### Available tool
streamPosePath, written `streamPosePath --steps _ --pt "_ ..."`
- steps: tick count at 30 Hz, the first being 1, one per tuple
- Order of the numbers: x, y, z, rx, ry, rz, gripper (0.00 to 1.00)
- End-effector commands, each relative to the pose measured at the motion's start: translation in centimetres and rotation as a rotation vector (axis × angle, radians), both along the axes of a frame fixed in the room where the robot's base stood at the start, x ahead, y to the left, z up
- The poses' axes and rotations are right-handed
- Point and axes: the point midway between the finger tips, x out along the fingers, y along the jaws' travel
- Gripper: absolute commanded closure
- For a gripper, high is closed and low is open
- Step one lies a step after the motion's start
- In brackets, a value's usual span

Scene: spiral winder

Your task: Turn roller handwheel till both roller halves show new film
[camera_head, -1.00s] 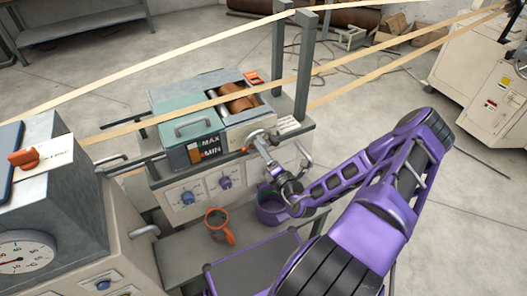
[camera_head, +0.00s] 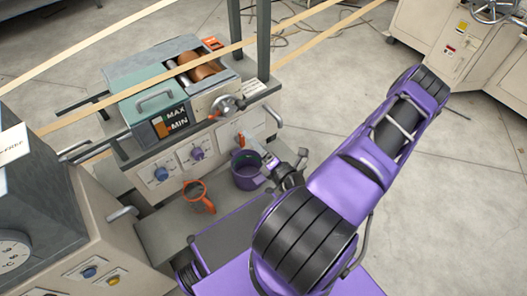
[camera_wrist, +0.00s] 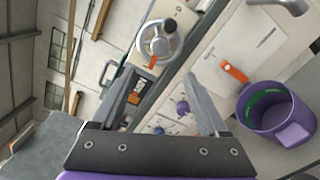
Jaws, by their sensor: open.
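The roller handwheel (camera_head: 229,103) is a small metal wheel with an orange mark on the front of the winder, below the open roller box. It also shows in the wrist view (camera_wrist: 158,41), with a dark knob on its rim. Copper-brown rollers (camera_head: 203,70) sit in the box, partly covered by a film strip; I cannot tell the film on each half. My gripper (camera_wrist: 160,85) is open and empty in the wrist view, its fingers pointing toward the machine front, apart from the wheel. In the head view my gripper (camera_head: 291,171) is by the purple pot, below and right of the wheel.
An orange lever (camera_wrist: 234,71) and a bent metal handle (camera_head: 273,116) stick out near the wheel. Pale film strips (camera_head: 120,104) cross above the machine.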

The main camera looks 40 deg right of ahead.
Motion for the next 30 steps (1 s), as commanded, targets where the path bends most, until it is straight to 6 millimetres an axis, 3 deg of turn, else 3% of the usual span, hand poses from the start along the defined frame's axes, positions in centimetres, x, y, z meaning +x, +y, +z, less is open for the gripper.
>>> streamPosePath --steps 3,9,30 --pt "-2.3 -0.1 0.0 0.001 0.001 -0.003 0.22" --pt "-4.5 -0.2 0.0 -0.001 0.001 0.000 0.22" --pt "-4.8 -0.2 0.0 0.000 0.000 0.000 0.22"
